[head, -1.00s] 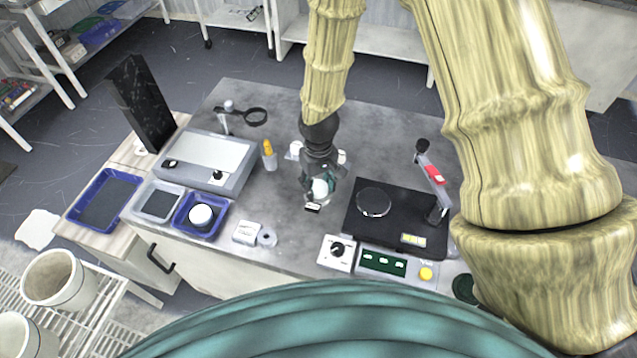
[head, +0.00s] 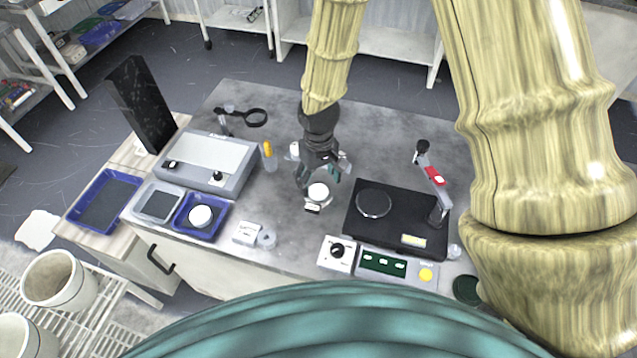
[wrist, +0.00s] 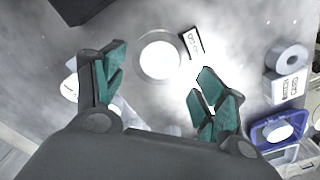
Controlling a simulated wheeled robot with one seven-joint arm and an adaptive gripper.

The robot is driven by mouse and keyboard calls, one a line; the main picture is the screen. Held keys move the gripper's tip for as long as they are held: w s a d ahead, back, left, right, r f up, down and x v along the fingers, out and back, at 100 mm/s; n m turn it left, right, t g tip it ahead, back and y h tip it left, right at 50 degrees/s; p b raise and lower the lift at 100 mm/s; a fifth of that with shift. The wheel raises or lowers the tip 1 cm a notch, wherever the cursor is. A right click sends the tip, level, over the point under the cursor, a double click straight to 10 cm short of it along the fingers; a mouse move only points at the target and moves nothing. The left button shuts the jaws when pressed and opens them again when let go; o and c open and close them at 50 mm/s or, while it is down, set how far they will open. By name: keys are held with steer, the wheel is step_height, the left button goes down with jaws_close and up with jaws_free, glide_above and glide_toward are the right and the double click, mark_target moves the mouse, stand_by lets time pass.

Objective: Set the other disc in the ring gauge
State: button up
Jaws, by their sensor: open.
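Another white disc (head: 200,215) lies in the blue tray (head: 181,226) at the left.
A black plate with a lever stand (head: 405,238) is right of the disc. A dial box (head: 337,253) and a small white box with a grey ring (head: 247,232) stand near the front edge. A grey-lidded machine (head: 208,158) is left. White pieces lie partly hidden behind my gripper.

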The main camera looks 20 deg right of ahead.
step_height(320, 180, up, 9)
stand_by(0.5)
stand_by(0.7)
